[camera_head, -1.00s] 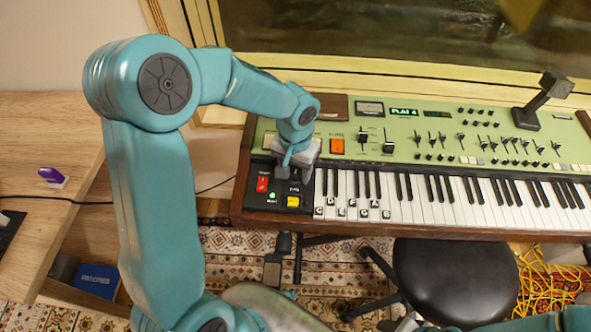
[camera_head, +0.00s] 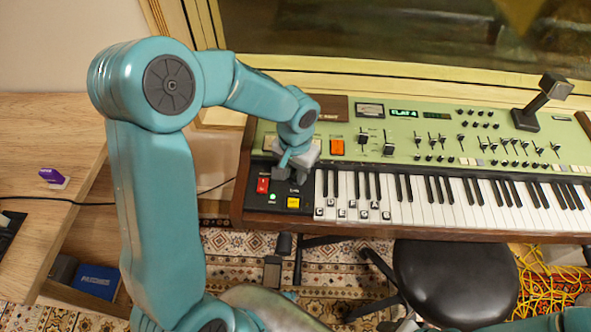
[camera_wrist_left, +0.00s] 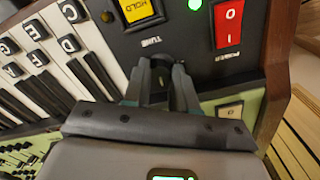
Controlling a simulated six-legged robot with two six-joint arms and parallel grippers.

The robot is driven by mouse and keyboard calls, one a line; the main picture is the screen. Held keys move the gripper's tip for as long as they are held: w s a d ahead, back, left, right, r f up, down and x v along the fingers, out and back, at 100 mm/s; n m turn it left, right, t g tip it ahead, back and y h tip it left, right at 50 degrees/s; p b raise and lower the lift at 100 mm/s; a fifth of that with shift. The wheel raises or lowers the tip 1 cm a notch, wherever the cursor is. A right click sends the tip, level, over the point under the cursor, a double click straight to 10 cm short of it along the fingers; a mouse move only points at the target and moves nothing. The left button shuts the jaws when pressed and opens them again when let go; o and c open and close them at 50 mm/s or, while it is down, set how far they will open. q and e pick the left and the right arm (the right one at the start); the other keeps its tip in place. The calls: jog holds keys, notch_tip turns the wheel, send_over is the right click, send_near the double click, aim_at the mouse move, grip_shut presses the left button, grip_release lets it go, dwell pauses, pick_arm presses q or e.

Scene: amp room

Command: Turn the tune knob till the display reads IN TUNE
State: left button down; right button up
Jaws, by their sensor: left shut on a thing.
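The keyboard's display (camera_head: 404,113) shows green text that looks like FLAT 4. My left gripper (camera_head: 294,182) reaches down to the black control panel at the keyboard's left end. In the left wrist view the gripper (camera_wrist_left: 160,88) is shut on the tune knob (camera_wrist_left: 160,74), a dark knob mostly hidden between the fingers. The TUNE label (camera_wrist_left: 152,42) shows just beyond it. My right gripper is not in view.
Near the knob are a yellow HOLD button (camera_head: 293,202), a red power switch (camera_head: 263,184) and a lit green lamp (camera_head: 272,197). Lettered white keys (camera_head: 345,213) lie just right. A black stool (camera_head: 445,275) stands in front.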

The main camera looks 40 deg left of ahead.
pick_arm(q)
jog(key=m+p, duration=0.1)
jog(key=m, duration=0.5)
jog(key=shift+r, duration=0.15)
jog(key=m+p, duration=0.1)
jog(key=m, duration=0.4)
jog(key=shift+w, duration=0.1)
jog(key=shift+m+p, duration=0.3)
jog(key=c, duration=0.9)
grip_release()
notch_tip(320, 180, up, 16)
jog(key=p, duration=0.1)
jog(key=shift+r, duration=0.1)
